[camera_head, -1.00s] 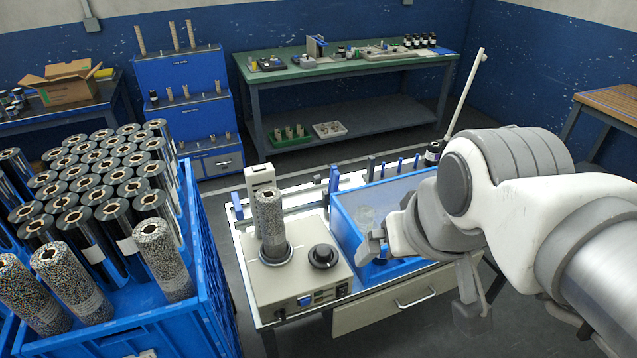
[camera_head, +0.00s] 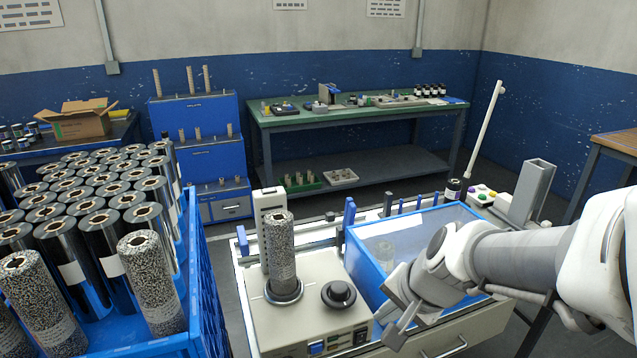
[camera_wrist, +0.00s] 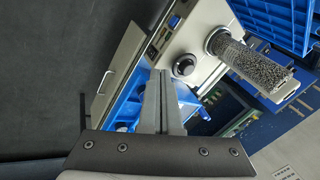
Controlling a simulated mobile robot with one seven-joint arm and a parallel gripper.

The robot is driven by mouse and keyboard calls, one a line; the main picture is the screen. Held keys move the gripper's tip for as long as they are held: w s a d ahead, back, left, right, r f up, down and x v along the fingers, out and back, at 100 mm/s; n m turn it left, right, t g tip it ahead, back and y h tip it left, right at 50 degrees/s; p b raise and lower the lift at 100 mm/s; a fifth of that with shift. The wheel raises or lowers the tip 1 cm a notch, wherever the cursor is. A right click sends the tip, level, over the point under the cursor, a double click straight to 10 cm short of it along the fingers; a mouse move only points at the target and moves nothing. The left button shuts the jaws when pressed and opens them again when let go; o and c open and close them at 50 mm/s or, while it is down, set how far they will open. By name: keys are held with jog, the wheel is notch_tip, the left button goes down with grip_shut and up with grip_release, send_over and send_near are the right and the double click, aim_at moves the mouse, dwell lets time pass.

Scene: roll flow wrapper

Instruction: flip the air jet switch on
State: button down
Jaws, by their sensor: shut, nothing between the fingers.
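The pale control box (camera_head: 322,285) stands on the bench, with a black knob (camera_head: 338,294) and a speckled roll (camera_head: 281,245) upright on top. On its front panel are a blue piece (camera_head: 317,348) and a black switch (camera_head: 361,336). I cannot read any label, so I cannot tell which is the air jet switch, nor its position. The panel also shows in the wrist view, with the black switch (camera_wrist: 152,52) near my fingers. My gripper (camera_head: 398,335) is shut and empty, right of the panel and in front of the blue bin. Its fingers (camera_wrist: 161,75) appear apart from the switch.
A blue crate (camera_head: 205,290) full of rolls stands left of the box. A blue-rimmed bin (camera_head: 366,262) is at its right, and a drawer handle (camera_head: 445,346) lies below. A green-topped table (camera_head: 350,112) stands behind. Dark floor is open before the bench.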

aim_at(361, 338)
jog(key=w+d+f+m+b, duration=0.1)
jog(key=f+m+b, duration=0.1)
jog(key=f, duration=0.5)
jog(key=w+d+f+m+b, duration=0.2)
jog(key=f+m+b, duration=0.1)
jog(key=f, duration=0.3)
jog(key=shift+w+d+f+m+h, duration=0.2)
jog(key=shift+w+f+m+h, duration=0.1)
jog(key=shift+f+h, duration=0.1)
jog(key=shift+r, duration=0.1)
jog(key=shift+w+a+f+b, duration=0.4)
jog(key=shift+w+f+b, duration=0.35)
jog(key=shift+w+f, duration=0.65)
jog(key=shift+w+a+f+b, duration=0.45)
jog(key=shift+w+f+b, duration=0.35)
jog(key=shift+w+f, duration=0.5)
jog(key=shift+w+a+f+b, duration=0.4)
jog(key=shift+w+f+b, duration=0.35)
jog(key=shift+w+f, duration=0.65)
jog(key=shift+s+f, duration=0.15)
jog(key=shift+s, duration=0.05)
